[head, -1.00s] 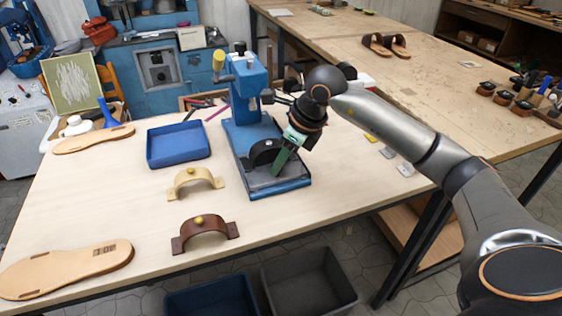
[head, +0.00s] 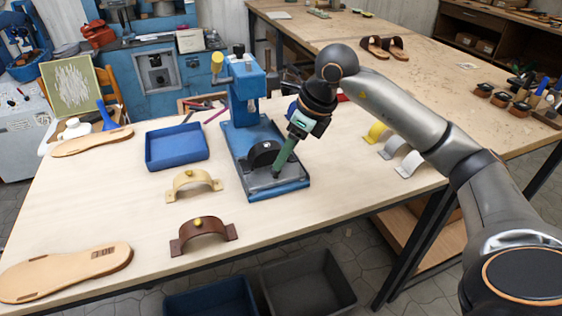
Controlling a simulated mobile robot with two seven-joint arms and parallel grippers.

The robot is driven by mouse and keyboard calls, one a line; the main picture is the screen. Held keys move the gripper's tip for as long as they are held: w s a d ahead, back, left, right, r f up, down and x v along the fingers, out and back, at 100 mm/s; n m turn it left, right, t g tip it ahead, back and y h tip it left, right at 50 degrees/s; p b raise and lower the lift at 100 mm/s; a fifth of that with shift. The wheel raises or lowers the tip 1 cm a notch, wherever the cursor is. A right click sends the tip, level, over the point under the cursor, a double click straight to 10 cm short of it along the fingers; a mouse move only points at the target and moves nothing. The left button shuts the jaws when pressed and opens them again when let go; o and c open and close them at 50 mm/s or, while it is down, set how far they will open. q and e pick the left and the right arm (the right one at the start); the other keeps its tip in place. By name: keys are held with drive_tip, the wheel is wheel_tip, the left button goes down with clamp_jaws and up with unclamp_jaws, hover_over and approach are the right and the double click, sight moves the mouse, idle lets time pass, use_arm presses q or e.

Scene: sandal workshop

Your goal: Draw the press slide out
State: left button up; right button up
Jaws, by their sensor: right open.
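The blue press (head: 246,85) stands on the table with its blue base reaching toward me. On the base lies a grey slide plate (head: 258,184) with a black half-round piece (head: 262,153) upright on it. I cannot tell how far the slide is in or out. My right gripper (head: 277,171) comes down from the upper right, its green fingers tilted. The tips are just right of the black piece, low over the grey plate. It is open; I see nothing held between the fingers. Whether the tips touch the slide is unclear. My left gripper is not in view.
A blue tray (head: 178,147) stands left of the press. A cream strap (head: 192,184) and a brown strap (head: 203,235) lie in front. Sandal soles (head: 70,272) are at left. Yellow, grey and white straps (head: 392,146) stand at right. The front right tabletop is clear.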

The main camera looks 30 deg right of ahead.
drive_tip(key=v, duration=0.8)
drive_tip(key=shift+s, duration=0.1)
